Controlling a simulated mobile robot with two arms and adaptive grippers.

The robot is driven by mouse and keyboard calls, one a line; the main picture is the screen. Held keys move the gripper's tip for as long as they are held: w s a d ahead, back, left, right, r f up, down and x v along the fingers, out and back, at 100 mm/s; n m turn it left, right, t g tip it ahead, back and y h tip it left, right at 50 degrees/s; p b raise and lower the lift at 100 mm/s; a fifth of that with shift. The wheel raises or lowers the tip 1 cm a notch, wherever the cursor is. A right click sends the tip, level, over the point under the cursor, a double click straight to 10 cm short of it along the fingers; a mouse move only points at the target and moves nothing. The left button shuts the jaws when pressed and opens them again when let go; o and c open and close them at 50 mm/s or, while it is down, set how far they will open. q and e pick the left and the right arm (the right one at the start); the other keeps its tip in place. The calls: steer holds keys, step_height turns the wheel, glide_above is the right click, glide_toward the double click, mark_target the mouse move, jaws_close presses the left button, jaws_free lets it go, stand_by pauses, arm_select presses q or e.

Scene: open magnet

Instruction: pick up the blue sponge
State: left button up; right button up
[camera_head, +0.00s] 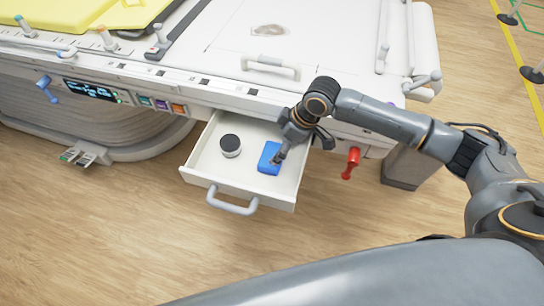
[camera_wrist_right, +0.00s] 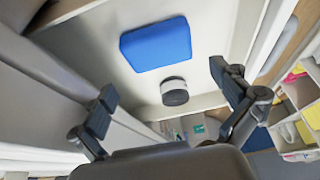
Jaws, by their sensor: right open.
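The blue sponge (camera_head: 268,158) lies flat in the open white drawer (camera_head: 203,185), toward its right side. My left gripper is not in view.
A white round jar with a black lid (camera_head: 230,145) stands in the drawer left of the sponge; it also shows in the right wrist view (camera_wrist_right: 174,91). The drawer has a grey handle (camera_head: 232,201). A red lever (camera_head: 351,162) hangs to the right. Wooden floor in front is clear.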

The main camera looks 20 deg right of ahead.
mark_target(272, 155)
steer(key=shift+x, duration=2.75)
steer(key=shift+d, duration=0.2)
steer(key=c, duration=0.6)
